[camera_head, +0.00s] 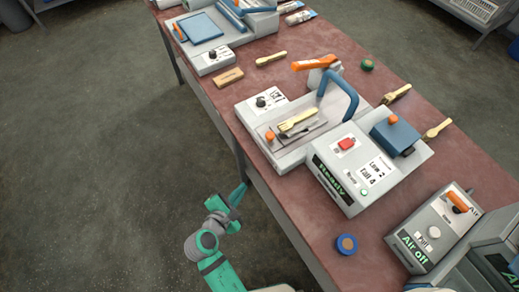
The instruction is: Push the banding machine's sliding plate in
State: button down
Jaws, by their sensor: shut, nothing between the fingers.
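A white machine (335,190) with a blue handle and a green "Ready" display stands on the red table. I take it as the banding machine. On its left part lies a flat metal plate (312,131) with a pale wooden utensil on it and an orange knob (270,136) at its near left edge. I cannot tell how far this plate is slid in. My gripper (240,187) is shut and empty, beside the table's near left edge, below and left of the plate and apart from it.
The red table (390,235) holds another machine (205,28) at the back left, a brown block (229,77), a blue-orange roll (347,243) and a grey "Air off" box (430,235) at the right. Loose wooden utensils lie about. The floor to the left is clear.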

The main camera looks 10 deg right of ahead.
jog(key=w+a+r+n+g+h, duration=0.1)
jog(key=w+r+n+h, duration=0.1)
jog(key=w+r+h, duration=0.35)
jog(key=g+h, duration=0.2)
jog(key=g, duration=0.2)
send_near(272, 146)
jog(key=d, duration=0.2)
jog(key=w+d+f, duration=0.1)
jog(key=shift+d+m+y, duration=0.25)
jog(key=shift+m+y, duration=0.05)
jog(key=shift+y, duration=0.05)
jog(key=shift+w+d, duration=0.15)
jog(key=shift+d, duration=0.45)
